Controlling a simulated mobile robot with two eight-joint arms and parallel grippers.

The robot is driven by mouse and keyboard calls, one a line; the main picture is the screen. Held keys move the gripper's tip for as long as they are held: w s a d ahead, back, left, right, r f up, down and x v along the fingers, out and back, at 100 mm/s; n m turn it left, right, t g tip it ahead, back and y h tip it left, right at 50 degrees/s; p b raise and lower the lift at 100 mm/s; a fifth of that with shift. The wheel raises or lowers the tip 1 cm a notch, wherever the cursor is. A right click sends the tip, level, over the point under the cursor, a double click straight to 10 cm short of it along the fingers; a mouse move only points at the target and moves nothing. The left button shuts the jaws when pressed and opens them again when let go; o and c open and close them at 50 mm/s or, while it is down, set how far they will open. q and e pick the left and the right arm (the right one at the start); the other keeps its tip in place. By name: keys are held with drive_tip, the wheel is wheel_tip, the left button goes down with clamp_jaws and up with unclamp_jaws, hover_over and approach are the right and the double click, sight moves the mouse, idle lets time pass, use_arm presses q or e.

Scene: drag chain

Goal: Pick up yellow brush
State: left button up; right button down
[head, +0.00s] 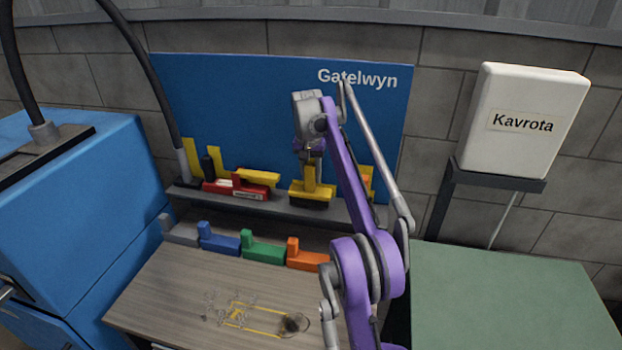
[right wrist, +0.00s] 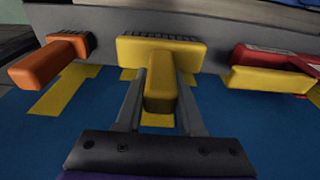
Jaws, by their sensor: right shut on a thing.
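The yellow brush (head: 312,196) stands upright at the grey shelf (head: 262,207) in front of the blue board, its yellow block above dark bristles and its handle pointing up. My right gripper (head: 312,165) comes down on it from above and is shut on the handle. In the right wrist view the yellow brush (right wrist: 160,50) shows its wide head beyond the fingers, with the handle between the two fingers of my right gripper (right wrist: 160,85). Whether the bristles touch the shelf I cannot tell. My left gripper is not in view.
A red and yellow item (head: 235,188) lies left of the brush on the shelf. An orange item (right wrist: 50,60) is on its other side. Blue (head: 218,240), green (head: 262,249) and orange (head: 303,256) blocks line the wooden table (head: 170,285). A green surface (head: 510,300) is at right.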

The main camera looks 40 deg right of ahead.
sight(306, 180)
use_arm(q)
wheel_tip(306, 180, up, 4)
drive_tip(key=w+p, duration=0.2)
use_arm(e)
wheel_tip(306, 180, up, 6)
drive_tip(key=shift+w+r, duration=0.1)
drive_tip(key=shift+r, duration=0.15)
drive_tip(key=a+f+b, duration=0.1)
drive_tip(key=s+a+f+b, duration=0.1)
drive_tip(key=shift+s+a+f, duration=0.15)
drive_tip(key=shift+a, duration=0.15)
use_arm(q)
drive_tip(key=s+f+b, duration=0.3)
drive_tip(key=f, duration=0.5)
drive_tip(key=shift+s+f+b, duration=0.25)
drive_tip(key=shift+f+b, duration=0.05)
drive_tip(key=shift+b, duration=0.05)
use_arm(e)
drive_tip(key=s+a, duration=1.1)
drive_tip(key=a, duration=0.1)
drive_tip(key=shift+a+r, duration=0.35)
drive_tip(key=shift+r, duration=0.1)
drive_tip(key=c, duration=1)
unclamp_jaws()
drive_tip(key=shift+c, duration=0.2)
clamp_jaws()
